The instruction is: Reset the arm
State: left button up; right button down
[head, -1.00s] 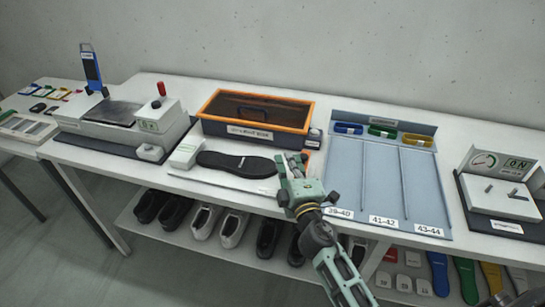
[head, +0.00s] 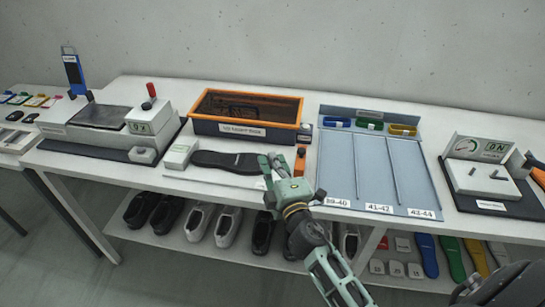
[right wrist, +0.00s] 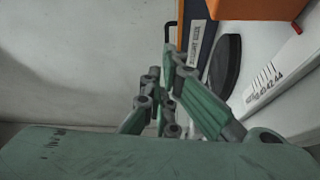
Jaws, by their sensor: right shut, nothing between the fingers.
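My right gripper (head: 283,164) is in the head view, its arm coming in from the lower right. It is shut and empty, in front of the table's middle, just right of the black sole. In the right wrist view the green finger links (right wrist: 180,100) show, with the sole beyond them at the upper right. The black sole (head: 225,160) lies flat on the table; it also shows in the right wrist view (right wrist: 226,65). My left gripper is not in view.
An orange-rimmed box (head: 245,133) stands behind the sole. A blue-grey sorting tray (head: 340,165) with lanes is right of my gripper. Devices stand at the left (head: 105,120) and right (head: 485,180). Shoes and coloured insoles (head: 427,255) sit on the lower shelf.

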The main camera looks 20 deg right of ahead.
jog(key=s+d+f+m+g+h+b, duration=0.1)
jog(key=s+d+f+m+g, duration=0.3)
jog(key=s, duration=0.4)
jog(key=s+d+f+m+g+h+b, duration=0.1)
jog(key=s+d+f+m+g, duration=0.15)
jog(key=s+f+m, duration=0.5)
jog(key=s+a+f+m+g+y, duration=0.1)
jog(key=s+a+f+g+y, duration=0.1)
jog(key=s+a+g, duration=0.45)
jog(key=s+a+f+g+y, duration=0.2)
jog(key=s+a+f, duration=0.1)
jog(key=s, duration=0.7)
notch_tip(320, 180, down, 25)
jog(key=s+g, duration=0.1)
jog(key=s, duration=0.1)
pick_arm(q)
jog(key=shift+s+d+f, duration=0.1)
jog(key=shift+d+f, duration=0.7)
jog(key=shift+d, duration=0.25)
pick_arm(e)
jog(key=s+d+f+g, duration=0.1)
jog(key=s+d+f, duration=0.2)
jog(key=s+f, duration=1.4)
jog(key=shift+s+f, duration=0.2)
jog(key=shift+s, duration=0.05)
